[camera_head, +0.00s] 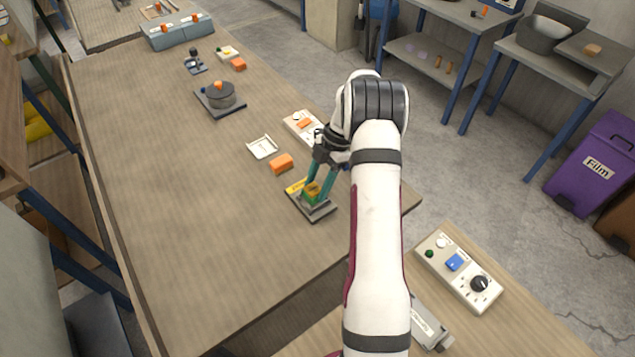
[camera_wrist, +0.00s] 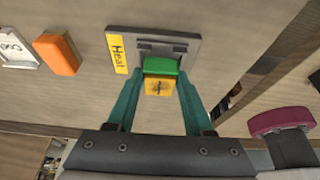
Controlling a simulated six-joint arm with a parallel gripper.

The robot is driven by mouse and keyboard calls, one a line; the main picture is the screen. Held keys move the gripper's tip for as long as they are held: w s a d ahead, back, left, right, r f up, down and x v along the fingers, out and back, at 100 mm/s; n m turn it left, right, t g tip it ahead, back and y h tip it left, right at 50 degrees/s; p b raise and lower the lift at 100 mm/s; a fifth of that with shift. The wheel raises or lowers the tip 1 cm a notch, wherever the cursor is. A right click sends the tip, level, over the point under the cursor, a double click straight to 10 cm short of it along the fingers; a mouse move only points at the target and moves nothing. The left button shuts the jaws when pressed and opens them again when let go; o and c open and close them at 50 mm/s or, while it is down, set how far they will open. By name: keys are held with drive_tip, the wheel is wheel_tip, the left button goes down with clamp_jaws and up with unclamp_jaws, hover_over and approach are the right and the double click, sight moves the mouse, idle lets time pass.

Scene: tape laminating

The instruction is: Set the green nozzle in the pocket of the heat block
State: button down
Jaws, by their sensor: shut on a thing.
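The green nozzle (camera_head: 309,197) is between the teal fingertips of my gripper (camera_head: 313,187), over the heat block. In the wrist view the green nozzle (camera_wrist: 160,66) has an orange-yellow face with a dark cross mark towards me, and my gripper (camera_wrist: 160,84) is shut on it. The heat block (camera_head: 320,213) is a grey plate with a yellow label. In the wrist view the heat block (camera_wrist: 191,58) lies just beyond the nozzle, its label reading "Heat". Dark recessed shapes show on its middle. The nozzle hides part of the block; I cannot tell whether they touch.
An orange block (camera_head: 281,163) and a white tray (camera_head: 262,147) lie left of the heat block. A white panel (camera_head: 303,127) stands behind. A control box (camera_head: 459,272) sits on the lower-right table. The left part of the main table (camera_head: 160,200) is clear.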

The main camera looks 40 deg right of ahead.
drive_tip(key=shift+f, duration=0.3)
